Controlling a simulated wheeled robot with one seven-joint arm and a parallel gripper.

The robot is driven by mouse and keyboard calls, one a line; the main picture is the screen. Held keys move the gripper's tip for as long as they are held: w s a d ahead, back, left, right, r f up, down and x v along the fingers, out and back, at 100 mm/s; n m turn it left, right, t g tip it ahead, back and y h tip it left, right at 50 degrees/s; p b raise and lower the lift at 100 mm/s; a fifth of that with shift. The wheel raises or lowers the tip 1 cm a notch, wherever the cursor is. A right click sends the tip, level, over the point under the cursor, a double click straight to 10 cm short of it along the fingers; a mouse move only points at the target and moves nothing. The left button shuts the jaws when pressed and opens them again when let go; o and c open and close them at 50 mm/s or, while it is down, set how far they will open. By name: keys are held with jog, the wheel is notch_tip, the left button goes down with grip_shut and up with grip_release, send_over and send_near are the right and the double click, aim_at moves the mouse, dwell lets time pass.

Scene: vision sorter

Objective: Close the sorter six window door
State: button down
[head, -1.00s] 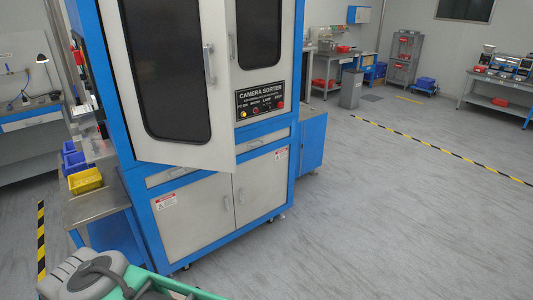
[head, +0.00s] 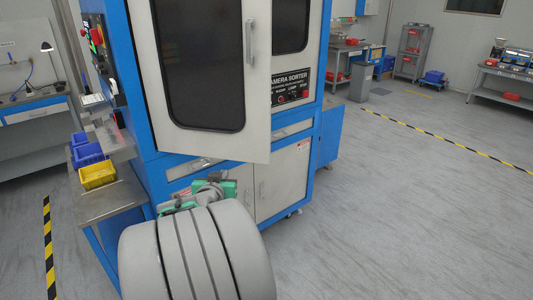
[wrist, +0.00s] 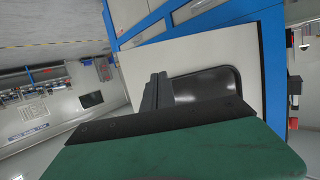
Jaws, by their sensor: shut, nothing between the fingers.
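The window door (head: 202,70) of the camera sorter is a pale panel with a large dark window and a vertical handle (head: 251,42). It stands ajar in the head view, its lower right corner in front of the cabinet and partly over the control label. My gripper's dark fingers (wrist: 157,90) are together and empty in the wrist view, in front of the door's pale face (wrist: 200,48) and beside its dark window. In the head view my gripper's fingertips are hidden by my arm. Whether they touch the door I cannot tell.
The sorter's blue frame (head: 140,60) and lower cabinet (head: 285,185) stand around the door. A metal side table (head: 105,200) with yellow (head: 97,175) and blue bins is at the left. The floor (head: 400,200) at the right is clear.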

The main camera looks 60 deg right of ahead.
jog(key=s+d+r+m+g+h, duration=0.2)
jog(key=s+d+h, duration=0.2)
jog(key=s+d, duration=0.4)
jog(key=p, duration=0.4)
send_near(269, 139)
jog(key=d, duration=0.4)
jog(key=w+d, duration=0.1)
jog(key=d, duration=0.1)
jog(key=shift+w+d+r, duration=0.1)
jog(key=shift+d+r, duration=0.05)
jog(key=shift+d, duration=0.25)
